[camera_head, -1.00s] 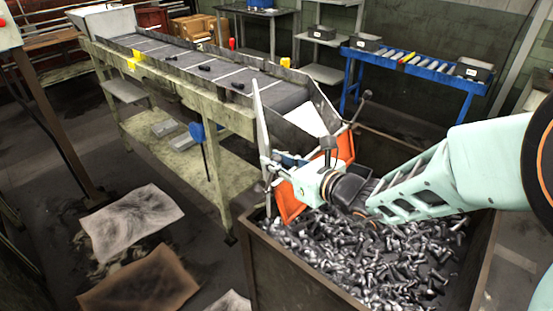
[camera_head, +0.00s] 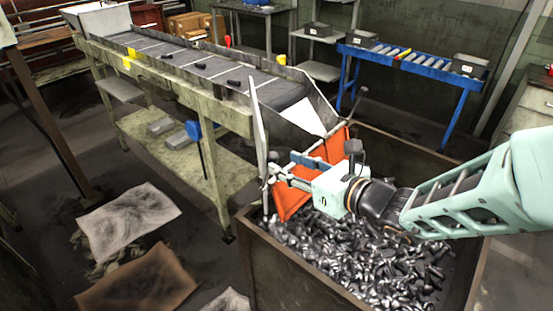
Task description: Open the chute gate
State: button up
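The orange chute gate (camera_head: 325,151) hangs across the lower end of the metal chute (camera_head: 302,115), above a bin of bolts. A small blue part (camera_head: 304,160) shows near the gate's upper edge; I cannot tell whether it is the gate's handle. My gripper (camera_head: 276,172) is in front of the gate, reaching in from the right, with its fingers pointing left near the chute's left side plate. The fingers are small and overlap the gate and rods, so their opening and any contact are unclear. My gripper's body covers part of the gate.
The open bin (camera_head: 300,262) full of dark bolts (camera_head: 375,262) stands below my arm. The conveyor (camera_head: 215,68) runs back to the upper left with several dark parts on it. A blue roller stand (camera_head: 425,68) is behind. Sacks (camera_head: 128,218) lie on the floor at left.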

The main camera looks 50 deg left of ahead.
jog(key=v, duration=0.5)
jog(key=shift+d+r, duration=0.15)
jog(key=shift+d, duration=0.15)
